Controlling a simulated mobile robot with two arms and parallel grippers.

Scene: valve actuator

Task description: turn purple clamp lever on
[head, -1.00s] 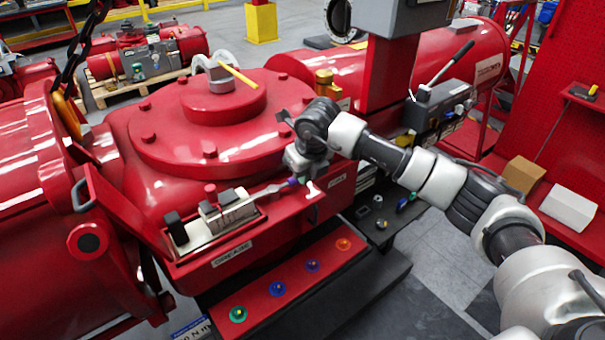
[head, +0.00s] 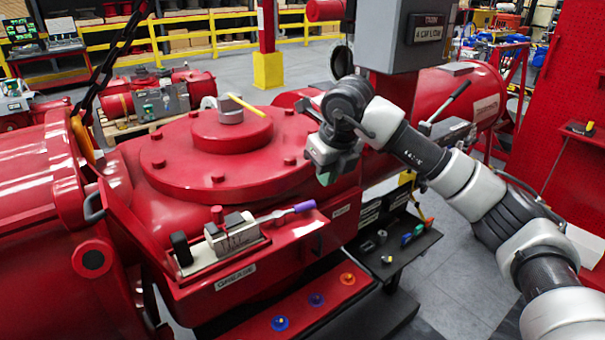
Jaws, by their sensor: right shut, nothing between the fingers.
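The purple clamp lever (head: 305,206) is the purple grip at the right end of a grey metal arm. The arm runs from the toggle clamp (head: 230,232), which sits on the red ledge in front of the round red housing. The lever lies nearly flat, pointing right. My right gripper (head: 328,178) points down, up and to the right of the purple grip, apart from it. It is shut and empty; its fingertips show only small and dark. My left gripper is not in view.
A yellow handle (head: 248,106) tops the round red housing (head: 205,170). A grey box (head: 425,40) hangs above my right arm. A dark shelf with small parts (head: 390,255) and a red step with coloured knobs (head: 300,315) lie below the ledge. Floor at right is clear.

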